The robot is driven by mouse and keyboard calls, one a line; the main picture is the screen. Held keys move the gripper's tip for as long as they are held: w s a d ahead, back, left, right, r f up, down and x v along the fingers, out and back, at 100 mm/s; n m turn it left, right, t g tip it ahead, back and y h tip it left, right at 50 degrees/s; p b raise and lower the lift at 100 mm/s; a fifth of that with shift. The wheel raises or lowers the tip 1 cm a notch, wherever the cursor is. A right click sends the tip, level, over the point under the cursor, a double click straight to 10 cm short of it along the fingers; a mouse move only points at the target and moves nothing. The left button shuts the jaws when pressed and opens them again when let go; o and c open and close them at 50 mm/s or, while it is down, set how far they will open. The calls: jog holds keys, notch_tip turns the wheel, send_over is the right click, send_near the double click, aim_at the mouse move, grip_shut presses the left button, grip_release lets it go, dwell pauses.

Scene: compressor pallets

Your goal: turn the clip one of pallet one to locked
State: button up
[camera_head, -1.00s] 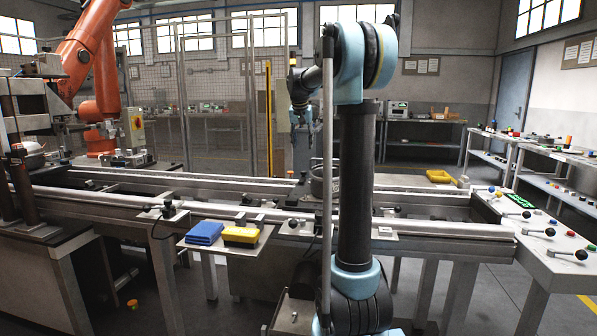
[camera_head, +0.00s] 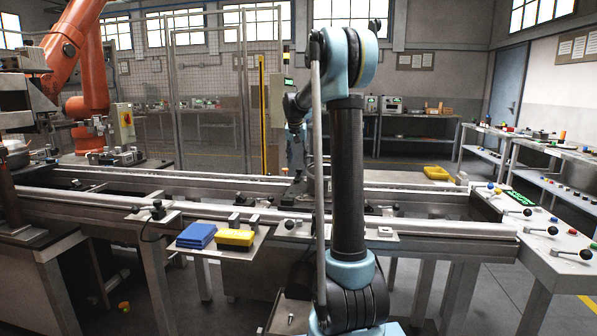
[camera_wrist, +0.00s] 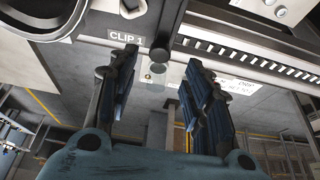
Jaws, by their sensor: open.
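In the wrist view, the white label "CLIP 1" (camera_wrist: 125,38) sits on a grey metal surface. Beside it, a small dark round knob (camera_wrist: 158,67), which seems to belong to clip one, shows between my fingertips. My gripper (camera_wrist: 157,58) is open, its two dark blue fingers either side of the knob with gaps showing. Contact cannot be told. Whether the clip is locked cannot be read.
Black-knobbed levers (camera_head: 552,230) stand on the right bench. An orange robot arm (camera_head: 95,70) stands at left. A slotted rail (camera_wrist: 250,57) runs near my right finger in the wrist view.

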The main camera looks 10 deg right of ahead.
aim_at(299, 169)
jog(key=x, duration=0.6)
jog(key=shift+w+f, duration=0.2)
jog(key=shift+f, duration=0.15)
grip_shut()
